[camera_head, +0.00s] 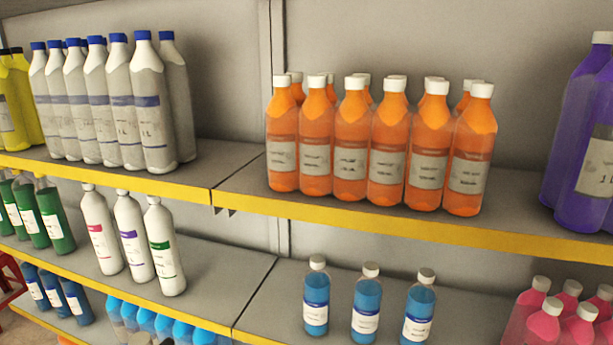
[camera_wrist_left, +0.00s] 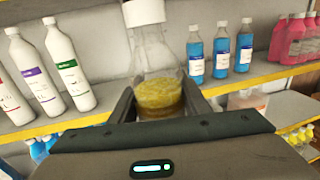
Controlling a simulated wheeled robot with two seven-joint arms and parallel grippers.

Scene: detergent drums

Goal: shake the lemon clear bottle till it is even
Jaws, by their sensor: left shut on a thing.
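The lemon clear bottle (camera_wrist_left: 155,60) stands roughly upright in the left wrist view, with a white cap at the top edge. Its upper part is clear and empty. Yellow liquid fills the lower part, cloudy and lighter above, with a darker brownish band below, so it looks uneven. My left gripper (camera_wrist_left: 162,108) is shut on the bottle, a finger on each side. The bottle's base is hidden behind the gripper body. My right gripper is in neither view.
Shelves with yellow edges (camera_head: 400,225) hold orange bottles (camera_head: 350,150), grey blue-capped bottles (camera_head: 110,105) and purple containers (camera_head: 580,140). Lower down are white bottles (camera_head: 130,235), blue bottles (camera_head: 366,305) and pink ones (camera_head: 545,322). The white and blue bottles flank the held bottle in the wrist view.

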